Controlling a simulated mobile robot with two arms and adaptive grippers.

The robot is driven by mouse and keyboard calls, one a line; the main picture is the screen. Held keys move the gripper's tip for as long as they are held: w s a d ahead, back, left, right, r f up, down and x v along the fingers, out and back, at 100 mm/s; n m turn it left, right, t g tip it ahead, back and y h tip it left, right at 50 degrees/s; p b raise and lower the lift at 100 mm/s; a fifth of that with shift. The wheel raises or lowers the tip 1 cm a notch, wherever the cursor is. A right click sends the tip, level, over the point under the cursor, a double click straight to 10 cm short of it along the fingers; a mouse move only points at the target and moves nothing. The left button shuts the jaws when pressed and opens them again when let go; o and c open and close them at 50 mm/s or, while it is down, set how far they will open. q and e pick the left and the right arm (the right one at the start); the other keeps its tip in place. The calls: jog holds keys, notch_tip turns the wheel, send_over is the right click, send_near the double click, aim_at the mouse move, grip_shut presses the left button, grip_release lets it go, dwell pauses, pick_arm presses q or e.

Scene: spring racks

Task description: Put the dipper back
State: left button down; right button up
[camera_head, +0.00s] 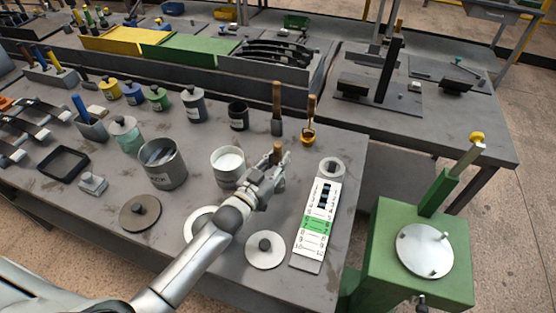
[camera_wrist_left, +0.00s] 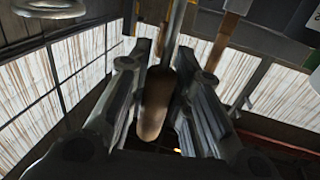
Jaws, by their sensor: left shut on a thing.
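The dipper shows as a brown wooden handle (camera_wrist_left: 154,105) with a thin metal rod (camera_wrist_left: 172,30) running up from it in the left wrist view. My left gripper (camera_head: 277,160) is shut on the handle, just right of a white-filled can (camera_head: 228,164) in the head view. The handle's end (camera_head: 277,149) sticks up above the fingers there. The dipper's bowl is hidden in the head view. My right gripper is not in view.
Behind the gripper stand a brown-handled tool (camera_head: 276,105), a brass-coloured tool (camera_head: 309,128) and a dark can (camera_head: 239,115). A large grey can (camera_head: 162,164) stands to the left. A white and green chart (camera_head: 317,218) and a round lid (camera_head: 265,250) lie near the front right. A green machine (camera_head: 398,262) stands beyond the table edge.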

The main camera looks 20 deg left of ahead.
pick_arm(q)
jog(key=shift+f, duration=0.15)
jog(key=c, duration=1.3)
grip_release()
jog(key=shift+s, duration=0.1)
jog(key=b+v, duration=0.2)
jog(key=v, duration=0.9)
jog(key=shift+s, duration=0.4)
jog(key=shift+a, duration=0.15)
